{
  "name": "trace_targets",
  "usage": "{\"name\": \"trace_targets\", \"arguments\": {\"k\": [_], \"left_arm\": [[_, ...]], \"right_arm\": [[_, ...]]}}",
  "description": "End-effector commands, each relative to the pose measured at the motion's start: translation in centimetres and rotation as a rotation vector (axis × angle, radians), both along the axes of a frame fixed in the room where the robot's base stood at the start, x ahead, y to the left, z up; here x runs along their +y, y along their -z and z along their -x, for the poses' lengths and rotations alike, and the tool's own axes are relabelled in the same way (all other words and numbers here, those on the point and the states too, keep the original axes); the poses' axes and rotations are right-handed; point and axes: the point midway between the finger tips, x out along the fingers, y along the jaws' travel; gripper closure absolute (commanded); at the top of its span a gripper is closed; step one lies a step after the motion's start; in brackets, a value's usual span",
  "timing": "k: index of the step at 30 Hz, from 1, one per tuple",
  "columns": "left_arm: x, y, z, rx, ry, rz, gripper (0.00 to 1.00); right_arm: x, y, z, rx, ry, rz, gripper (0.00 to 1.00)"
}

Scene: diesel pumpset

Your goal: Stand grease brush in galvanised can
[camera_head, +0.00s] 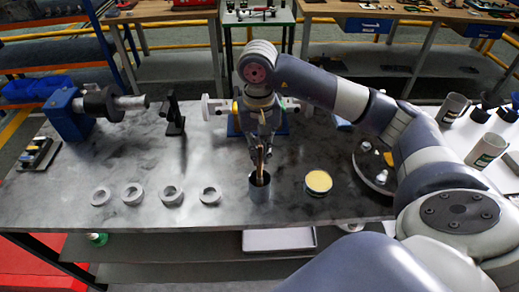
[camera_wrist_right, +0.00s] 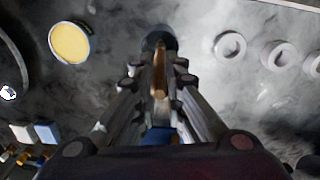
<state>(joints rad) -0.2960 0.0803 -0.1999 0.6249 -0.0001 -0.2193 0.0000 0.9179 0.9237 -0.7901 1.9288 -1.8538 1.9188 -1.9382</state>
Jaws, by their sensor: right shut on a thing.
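The galvanised can (camera_head: 260,190) stands upright near the front edge of the grey bench, and its rim also shows in the wrist view (camera_wrist_right: 158,40). My right gripper (camera_head: 262,146) is above the can, shut on the grease brush (camera_head: 260,165). The brush has a wooden-coloured handle and hangs roughly upright, with its lower end at or inside the can's mouth. In the wrist view the brush (camera_wrist_right: 160,75) lies between the fingers and points at the dark can opening. I cannot tell whether it touches the can. My left gripper is not in view.
A tin of yellow grease (camera_head: 318,182) stands just right of the can. Several grey rings (camera_head: 172,196) lie in a row to the left. A round tray (camera_head: 375,166) is at the right, near my arm. A blue vice-like device (camera_head: 72,115) stands at the back left.

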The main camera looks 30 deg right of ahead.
Motion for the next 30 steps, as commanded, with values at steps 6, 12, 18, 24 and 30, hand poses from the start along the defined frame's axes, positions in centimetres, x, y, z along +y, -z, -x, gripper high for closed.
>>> {"name": "trace_targets", "arguments": {"k": [6,12,18,24,30], "left_arm": [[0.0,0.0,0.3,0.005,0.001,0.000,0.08],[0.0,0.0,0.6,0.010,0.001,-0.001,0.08],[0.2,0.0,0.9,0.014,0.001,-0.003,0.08],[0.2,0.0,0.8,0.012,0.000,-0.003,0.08],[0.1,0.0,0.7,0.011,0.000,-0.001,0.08]], "right_arm": [[0.0,-0.1,0.0,0.000,0.000,0.000,0.83],[0.0,0.0,0.0,0.000,0.000,0.000,0.66],[0.0,-0.1,0.0,0.000,0.000,0.000,0.66],[0.0,-1.9,-0.1,-0.004,0.000,0.000,0.66],[0.0,-5.8,-0.2,-0.005,0.000,0.001,0.66]]}}
